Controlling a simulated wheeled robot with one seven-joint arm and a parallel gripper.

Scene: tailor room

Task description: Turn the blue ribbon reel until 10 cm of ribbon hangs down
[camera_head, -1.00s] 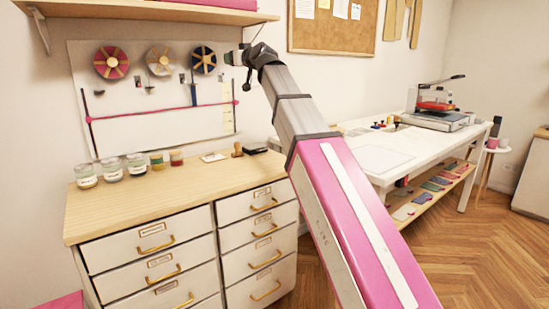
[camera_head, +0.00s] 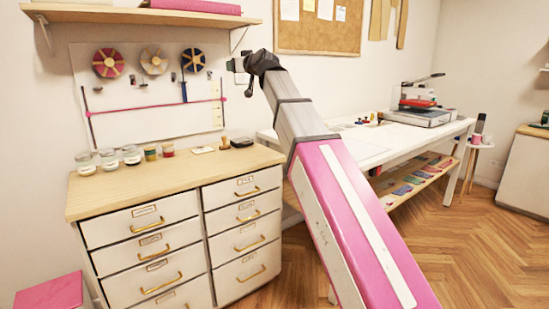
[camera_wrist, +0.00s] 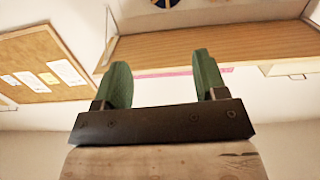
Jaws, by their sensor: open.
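A blue and yellow round thing (camera_wrist: 165,3) is partly cut off at that view's top edge.
A wooden shelf (camera_head: 150,15) is above the board. Below stands a drawer cabinet (camera_head: 130,182) with several jars along its back. A white table (camera_head: 430,131) with a press is at the right. Open wooden floor (camera_head: 440,240) lies at the lower right.

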